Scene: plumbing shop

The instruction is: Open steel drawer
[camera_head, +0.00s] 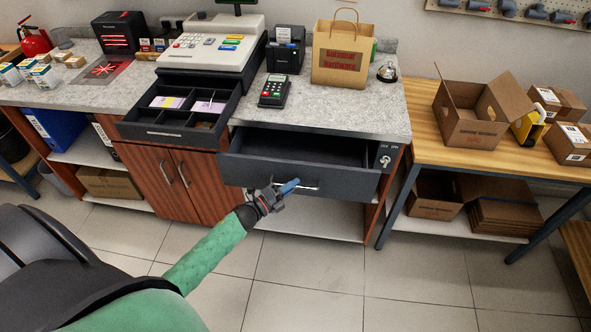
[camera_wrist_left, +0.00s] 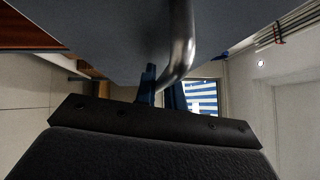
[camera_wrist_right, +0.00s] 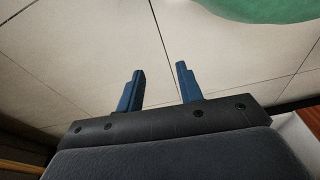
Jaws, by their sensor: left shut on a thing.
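The steel drawer (camera_head: 336,186) is a dark grey drawer under the grey countertop, pulled out part way, and its inside looks empty. Its bar handle (camera_head: 310,187) is on the front face. My left gripper (camera_head: 284,189) is at the left part of this handle. In the left wrist view the metal handle (camera_wrist_left: 181,38) runs down between the blue fingers of my left gripper (camera_wrist_left: 161,88), which is shut on it. My right gripper (camera_wrist_right: 160,86) shows only in the right wrist view, with its blue fingers apart and only floor between them.
An open cash drawer (camera_head: 170,134) sticks out at the left, below the register (camera_head: 212,45). Keys hang in a lock (camera_head: 385,161) right of the steel drawer. A wooden table (camera_head: 430,140) with boxes stands at the right. The tiled floor (camera_head: 320,270) in front is clear.

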